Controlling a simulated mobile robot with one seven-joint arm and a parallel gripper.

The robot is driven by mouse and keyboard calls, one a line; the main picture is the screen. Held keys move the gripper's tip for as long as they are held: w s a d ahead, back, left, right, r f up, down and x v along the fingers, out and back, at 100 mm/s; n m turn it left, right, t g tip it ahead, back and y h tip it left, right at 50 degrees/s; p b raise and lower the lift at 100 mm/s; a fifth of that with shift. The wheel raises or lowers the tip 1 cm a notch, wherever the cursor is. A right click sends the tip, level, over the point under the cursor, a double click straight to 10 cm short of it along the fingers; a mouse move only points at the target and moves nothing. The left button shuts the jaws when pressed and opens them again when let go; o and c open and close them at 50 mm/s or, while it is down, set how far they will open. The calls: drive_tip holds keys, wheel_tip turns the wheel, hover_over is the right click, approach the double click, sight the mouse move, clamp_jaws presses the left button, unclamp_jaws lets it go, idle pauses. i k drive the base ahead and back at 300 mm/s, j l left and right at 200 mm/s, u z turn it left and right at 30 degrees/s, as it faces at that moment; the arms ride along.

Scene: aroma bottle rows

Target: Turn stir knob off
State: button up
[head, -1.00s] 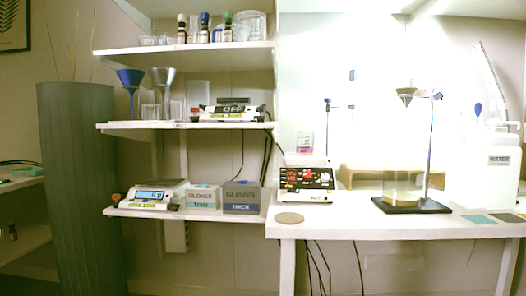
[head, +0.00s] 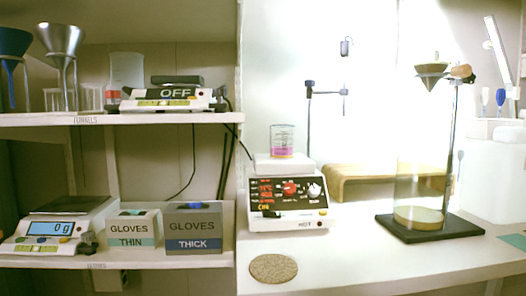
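The hot plate stirrer (head: 288,222) stands on the white bench near the middle of the head view. Its black front panel has lit red readouts (head: 264,188), a red knob (head: 290,188) and a white knob (head: 314,190). The panel labels are too small to read, so I cannot tell which is the stir knob. A glass beaker with pink liquid (head: 281,148) stands on the white top plate (head: 284,164). My gripper is not in view.
A round cork mat (head: 273,268) lies on the bench (head: 395,268) in front and left of the stirrer. A wooden stand (head: 350,182) is behind right. A glass cylinder on a black base (head: 415,232) stands right. Shelves with scales and glove boxes (head: 193,228) are left.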

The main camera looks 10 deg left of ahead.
sight(314, 191)
drive_tip(key=i+j, duration=0.2)
drive_tip(key=i, duration=0.2)
drive_tip(key=i+j, duration=0.25)
drive_tip(key=i, duration=0.15)
